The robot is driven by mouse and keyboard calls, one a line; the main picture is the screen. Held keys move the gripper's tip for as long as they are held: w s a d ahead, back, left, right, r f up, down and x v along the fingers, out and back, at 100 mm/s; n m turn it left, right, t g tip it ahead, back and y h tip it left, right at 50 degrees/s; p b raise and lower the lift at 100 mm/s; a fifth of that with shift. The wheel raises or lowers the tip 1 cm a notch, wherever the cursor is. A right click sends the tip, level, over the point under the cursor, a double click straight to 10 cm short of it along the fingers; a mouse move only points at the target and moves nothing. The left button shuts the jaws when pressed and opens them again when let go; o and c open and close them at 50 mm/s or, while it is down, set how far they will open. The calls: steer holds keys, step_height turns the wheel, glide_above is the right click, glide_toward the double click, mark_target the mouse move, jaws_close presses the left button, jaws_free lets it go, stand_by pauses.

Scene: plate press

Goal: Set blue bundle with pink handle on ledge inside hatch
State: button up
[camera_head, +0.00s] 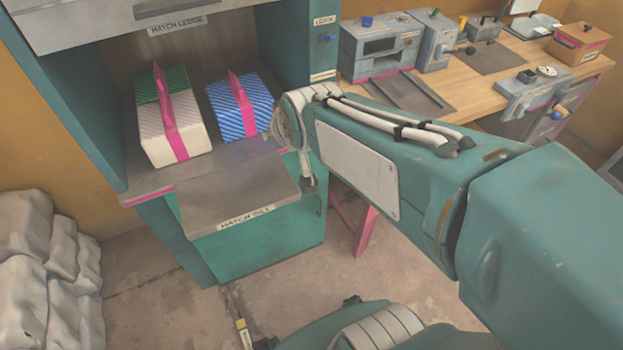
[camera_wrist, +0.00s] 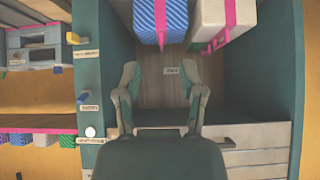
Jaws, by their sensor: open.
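The blue striped bundle with its pink handle (camera_head: 226,117) stands on the grey surface inside the teal hatch, upright. It also shows at the top of the wrist view (camera_wrist: 172,22), cut off by the frame edge. My gripper (camera_wrist: 158,75) is open and empty, with a gap between the fingers and the bundle. The hatch ledge (camera_head: 175,178) is grey metal with a pink edge strip; a "HATCH LEDGE" label hangs above.
A white-and-green bundle with a pink strap (camera_head: 178,135) stands close left of the blue one. The sill (camera_head: 240,200) in front is bare. The hatch's right post (camera_head: 308,50) is near my arm. A wooden bench (camera_head: 500,70) with grey machines stands right. Pale sacks (camera_head: 45,265) lie left.

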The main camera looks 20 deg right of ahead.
steer(key=s+g, duration=0.3)
steer(key=s, duration=1.1)
steer(key=shift+s+f, duration=0.2)
steer(key=shift+s, duration=0.05)
